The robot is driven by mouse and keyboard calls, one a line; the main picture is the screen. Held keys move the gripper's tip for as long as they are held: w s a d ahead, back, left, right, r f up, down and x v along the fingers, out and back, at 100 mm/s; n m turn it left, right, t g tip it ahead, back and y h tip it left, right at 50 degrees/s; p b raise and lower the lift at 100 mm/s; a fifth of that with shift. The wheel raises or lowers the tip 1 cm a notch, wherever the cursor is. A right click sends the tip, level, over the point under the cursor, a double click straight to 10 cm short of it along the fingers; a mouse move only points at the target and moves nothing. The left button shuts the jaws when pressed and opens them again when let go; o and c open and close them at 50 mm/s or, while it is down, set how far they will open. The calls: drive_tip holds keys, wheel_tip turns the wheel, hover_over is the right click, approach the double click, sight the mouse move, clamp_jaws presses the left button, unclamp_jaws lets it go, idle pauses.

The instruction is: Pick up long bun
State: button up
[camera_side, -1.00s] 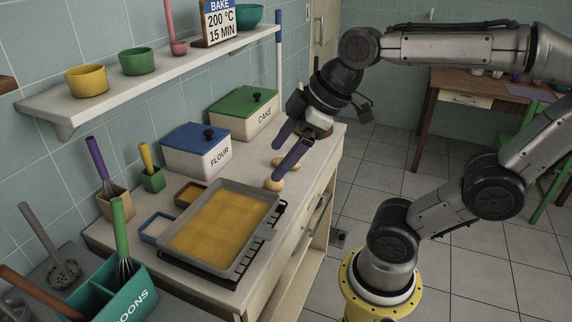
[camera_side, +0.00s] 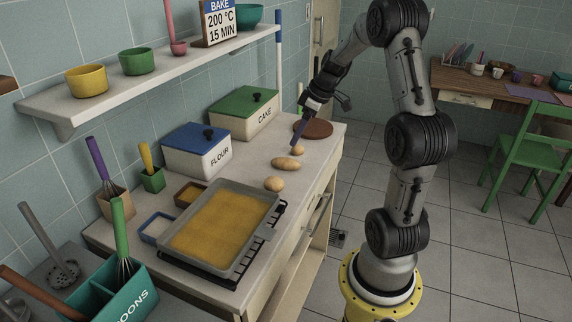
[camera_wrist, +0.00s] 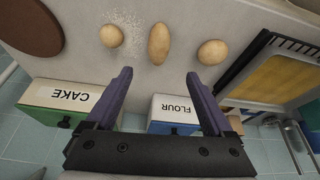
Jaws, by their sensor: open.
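The long bun (camera_side: 286,163) is an oval, light-brown bun on the counter, between two rounder buns. In the wrist view the long bun (camera_wrist: 159,44) lies beyond my open fingertips, roughly in line with the gap between them. One round bun (camera_wrist: 111,36) is to its left and another round bun (camera_wrist: 212,52) to its right. My gripper (camera_wrist: 158,76) is open and empty, its two purple fingers apart. In the side view my gripper (camera_side: 297,143) is above the far end of the bun row, by the far round bun (camera_side: 298,150).
A baking tray (camera_side: 262,222) with a yellow sheet sits on a rack at the counter's near end. The flour box (camera_side: 197,150) and cake box (camera_side: 243,112) stand along the wall. A round brown board (camera_side: 318,128) lies at the far end. A shelf (camera_side: 150,72) hangs above.

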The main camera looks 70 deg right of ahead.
sight(285, 159)
drive_tip(key=x, duration=0.6)
drive_tip(key=shift+w+f, duration=0.15)
drive_tip(key=shift+f, duration=0.05)
drive_tip(key=shift+w+x, duration=0.2)
drive_tip(key=shift+x, duration=2.5)
drive_tip(key=shift+d+r, duration=0.1)
clamp_jaws()
